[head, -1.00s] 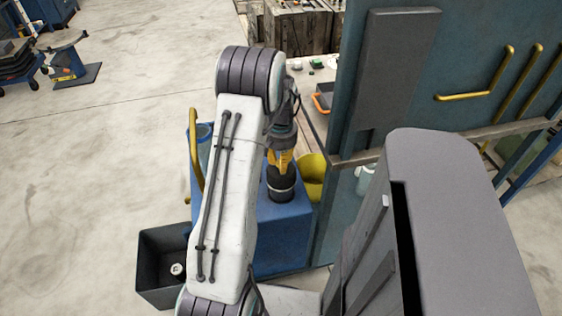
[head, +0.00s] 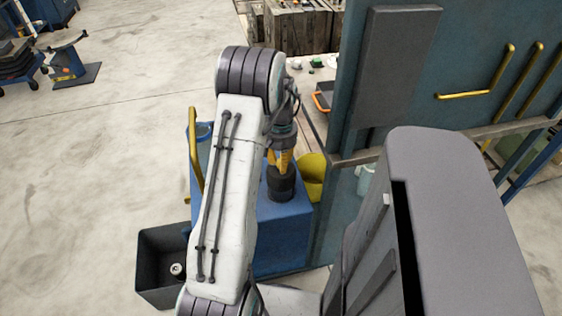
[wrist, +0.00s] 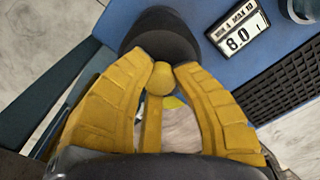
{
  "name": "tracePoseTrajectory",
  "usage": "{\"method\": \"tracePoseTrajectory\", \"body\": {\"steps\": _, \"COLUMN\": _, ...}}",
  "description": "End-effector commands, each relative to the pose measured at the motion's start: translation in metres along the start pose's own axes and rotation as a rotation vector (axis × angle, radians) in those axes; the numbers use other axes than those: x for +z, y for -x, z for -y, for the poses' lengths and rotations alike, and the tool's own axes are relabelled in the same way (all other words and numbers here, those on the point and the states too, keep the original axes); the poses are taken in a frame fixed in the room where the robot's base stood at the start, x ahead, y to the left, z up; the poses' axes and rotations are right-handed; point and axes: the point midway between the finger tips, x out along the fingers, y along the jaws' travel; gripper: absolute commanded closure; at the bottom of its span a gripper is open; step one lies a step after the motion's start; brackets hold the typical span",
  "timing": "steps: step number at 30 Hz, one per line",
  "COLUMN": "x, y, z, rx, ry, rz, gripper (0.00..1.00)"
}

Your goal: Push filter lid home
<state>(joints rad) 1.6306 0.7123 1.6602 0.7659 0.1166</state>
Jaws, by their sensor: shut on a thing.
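The dark, round filter lid (wrist: 160,32) sits on the dark filter neck (head: 281,193) on top of the blue unit (head: 268,235). In the head view, no light band shows between lid and neck, though my gripper and arm hide part of it. My gripper (head: 281,165) has yellow fingers and points down onto the lid from above. In the wrist view, my gripper (wrist: 161,68) is shut on the lid, its fingers close around a small yellow rounded part over the lid's near edge. I cannot tell whether that part is a knob or a fingertip.
A label plate (wrist: 238,28) and a dark grille (wrist: 285,88) lie on the blue top. A yellow handle (head: 195,150) rises at its left. A yellow bucket (head: 313,175) stands right, beside the tall teal panel (head: 480,75). A grey bin (head: 160,250) stands at front left.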

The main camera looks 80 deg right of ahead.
Motion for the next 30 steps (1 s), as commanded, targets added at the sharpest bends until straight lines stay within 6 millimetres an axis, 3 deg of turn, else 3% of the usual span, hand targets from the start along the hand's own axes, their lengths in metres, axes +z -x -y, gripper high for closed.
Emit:
{"method": "tracePoseTrajectory", "body": {"steps": 3, "x": 0.001, "y": -0.002, "z": 0.0, "rx": 0.0, "ry": 0.0, "rz": 0.004, "gripper": 1.0}}
{"method": "tracePoseTrajectory", "body": {"steps": 4, "x": 0.001, "y": -0.002, "z": 0.0, "rx": 0.001, "ry": 0.0, "rz": 0.004, "gripper": 0.73}}
{"method": "tracePoseTrajectory", "body": {"steps": 12, "x": 0.001, "y": -0.001, "z": 0.0, "rx": 0.0, "ry": 0.0, "rz": 0.003, "gripper": 0.5}}
{"method": "tracePoseTrajectory", "body": {"steps": 23, "x": 0.0, "y": 0.004, "z": 0.0, "rx": 0.0, "ry": 0.0, "rz": 0.001, "gripper": 0.5}}
{"method": "tracePoseTrajectory", "body": {"steps": 30, "x": -0.001, "y": 0.037, "z": 0.0, "rx": 0.0, "ry": 0.0, "rz": -0.002, "gripper": 0.5}}
